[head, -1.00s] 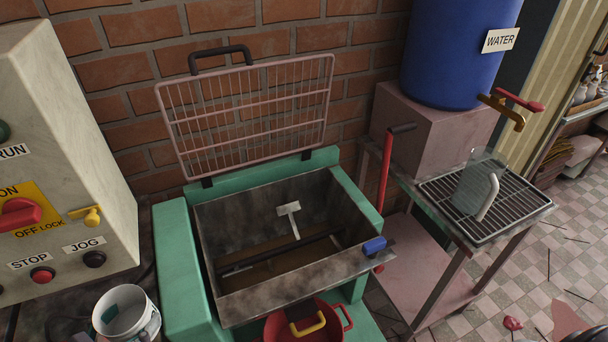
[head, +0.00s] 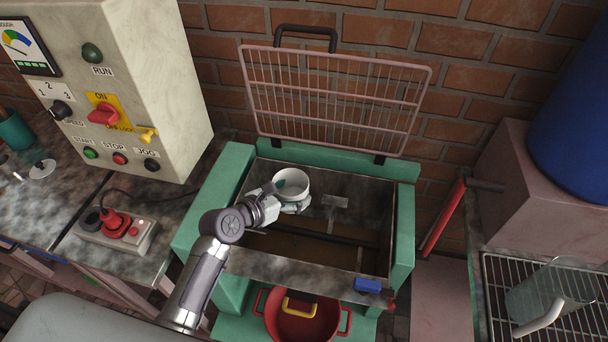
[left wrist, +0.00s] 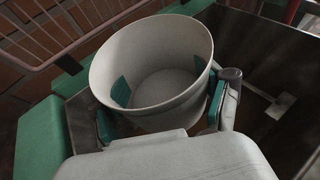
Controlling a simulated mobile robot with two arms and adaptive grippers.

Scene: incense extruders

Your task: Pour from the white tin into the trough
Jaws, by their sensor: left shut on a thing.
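The white tin (head: 293,183) is above the left part of the metal trough (head: 322,263) and stands nearly upright. My left gripper (head: 290,203) is shut on the tin, its pads on both sides of the wall. In the left wrist view the tin (left wrist: 150,62) fills the middle, with green patches showing inside; no contents can be made out. The left gripper (left wrist: 165,112) holds it from the near side. The trough holds a dark rod (head: 330,240) and a pale T-shaped piece (head: 335,201). My right gripper is not in view.
The wire guard (head: 335,90) stands raised behind the trough. A red lever (head: 441,220) is to the right. A red pot (head: 300,318) sits in front below. The control box (head: 120,80) stands at the left.

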